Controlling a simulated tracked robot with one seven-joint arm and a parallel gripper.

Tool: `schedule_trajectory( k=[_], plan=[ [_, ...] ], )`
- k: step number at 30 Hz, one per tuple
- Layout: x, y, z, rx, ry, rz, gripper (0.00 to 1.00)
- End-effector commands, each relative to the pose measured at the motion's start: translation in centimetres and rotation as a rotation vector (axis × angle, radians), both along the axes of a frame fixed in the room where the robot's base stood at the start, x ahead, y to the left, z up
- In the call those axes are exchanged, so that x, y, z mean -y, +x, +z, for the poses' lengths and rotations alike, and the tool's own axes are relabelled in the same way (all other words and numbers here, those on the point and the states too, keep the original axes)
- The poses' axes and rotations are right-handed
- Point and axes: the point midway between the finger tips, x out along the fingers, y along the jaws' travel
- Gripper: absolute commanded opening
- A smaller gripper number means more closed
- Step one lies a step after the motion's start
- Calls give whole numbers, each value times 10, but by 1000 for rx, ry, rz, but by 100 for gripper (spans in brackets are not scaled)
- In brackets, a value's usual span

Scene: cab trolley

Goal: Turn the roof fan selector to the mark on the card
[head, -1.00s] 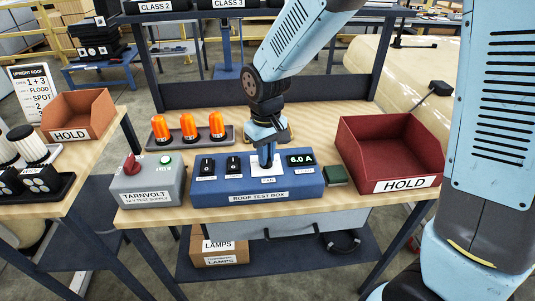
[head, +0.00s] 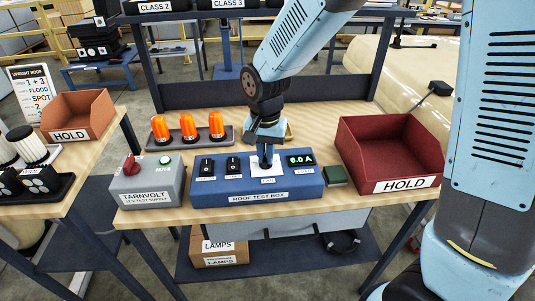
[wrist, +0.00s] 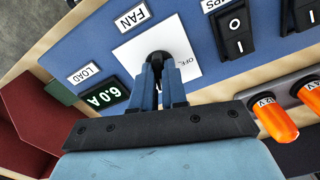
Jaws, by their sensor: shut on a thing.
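The blue roof test box (head: 256,191) stands on the wooden bench. The fan selector (wrist: 166,61) is a black knob on a white plate (wrist: 190,38) marked "OFF", beside the "FAN" label (wrist: 131,17). My gripper (wrist: 158,85) is shut on the knob, pointing down at it; in the head view the gripper (head: 265,160) hides most of it. The other marks on the plate are hidden or too small to read. The card (head: 33,92), headed "UPRIGHT ROOF", stands at the left with "1+3", "FLOOD", "SPOT" and a lower line I cannot read fully.
The load display (head: 300,160) reads 6.0 A. Two black rocker switches (head: 220,166) sit left of the knob. A grey supply box (head: 150,182), orange beacons on a tray (head: 188,128), a red HOLD bin (head: 390,155) and a small green block (head: 335,175) surround the test box.

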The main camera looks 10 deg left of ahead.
Motion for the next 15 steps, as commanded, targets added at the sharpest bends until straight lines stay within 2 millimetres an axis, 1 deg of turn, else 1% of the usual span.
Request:
schedule_trajectory(
  k=[1, 6, 15],
  plan=[
    [0, 3, 1, 6, 4, -20, 0],
    [0, 3, 1, 6, 4, -65, 0],
    [0, 3, 1, 6, 4, -86, 0]
  ],
)
